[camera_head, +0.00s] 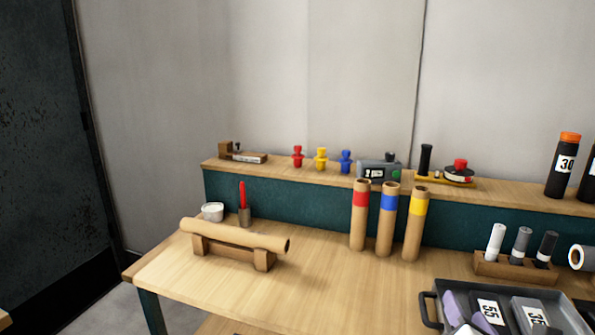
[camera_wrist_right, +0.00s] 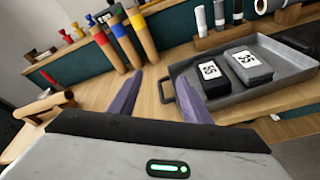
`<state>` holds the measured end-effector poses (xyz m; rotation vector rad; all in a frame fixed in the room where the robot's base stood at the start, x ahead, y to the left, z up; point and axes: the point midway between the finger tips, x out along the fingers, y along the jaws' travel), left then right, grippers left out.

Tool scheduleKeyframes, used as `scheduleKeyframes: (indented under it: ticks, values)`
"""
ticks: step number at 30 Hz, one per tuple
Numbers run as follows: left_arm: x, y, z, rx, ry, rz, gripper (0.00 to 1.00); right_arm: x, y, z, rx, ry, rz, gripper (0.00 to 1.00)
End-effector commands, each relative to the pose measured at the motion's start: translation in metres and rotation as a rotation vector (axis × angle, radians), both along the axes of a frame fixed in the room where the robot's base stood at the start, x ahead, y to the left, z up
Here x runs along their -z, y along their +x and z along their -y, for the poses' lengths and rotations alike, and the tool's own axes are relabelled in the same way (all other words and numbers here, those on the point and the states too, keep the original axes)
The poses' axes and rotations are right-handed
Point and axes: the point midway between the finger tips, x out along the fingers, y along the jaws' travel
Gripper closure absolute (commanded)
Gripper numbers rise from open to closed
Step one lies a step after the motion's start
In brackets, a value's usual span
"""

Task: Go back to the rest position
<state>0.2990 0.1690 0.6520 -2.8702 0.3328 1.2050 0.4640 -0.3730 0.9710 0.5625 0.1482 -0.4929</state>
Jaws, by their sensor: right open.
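My right gripper (camera_head: 463,310) shows at the bottom of the head view, its purple fingers in front of the left part of the grey tray (camera_head: 431,311). In the right wrist view the gripper (camera_wrist_right: 158,82) is open, its two purple fingers apart with nothing between them. Bare wooden tabletop (camera_wrist_right: 150,100) shows between them, and the tray lies to their right. My left gripper is in neither view.
Two labelled grey-black boxes lie in the tray. A brown roll (camera_head: 235,234) rests on a wooden cradle at left. A rack (camera_head: 515,268) holds three small cylinders. The middle front tabletop is clear.

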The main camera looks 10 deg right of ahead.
Motion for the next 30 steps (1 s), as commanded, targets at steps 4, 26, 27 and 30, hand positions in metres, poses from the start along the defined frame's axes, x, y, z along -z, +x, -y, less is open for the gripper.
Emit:
scheduleKeyframes:
  ticks: [4, 26, 27, 30]
  values:
    - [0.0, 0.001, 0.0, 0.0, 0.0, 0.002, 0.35, 0.067, -0.008, -0.024, 0.019, 0.314, -0.022, 0.56]
    - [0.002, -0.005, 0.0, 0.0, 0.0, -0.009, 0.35, 0.317, -0.162, -0.198, 0.949, 2.11, 0.016, 0.56]
    - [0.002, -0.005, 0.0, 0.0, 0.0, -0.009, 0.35, 0.317, -0.162, -0.198, 0.949, 2.11, 0.016, 0.56]
    - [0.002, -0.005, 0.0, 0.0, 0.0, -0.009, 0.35, 0.317, -0.162, -0.198, 0.949, 2.11, 0.016, 0.56]
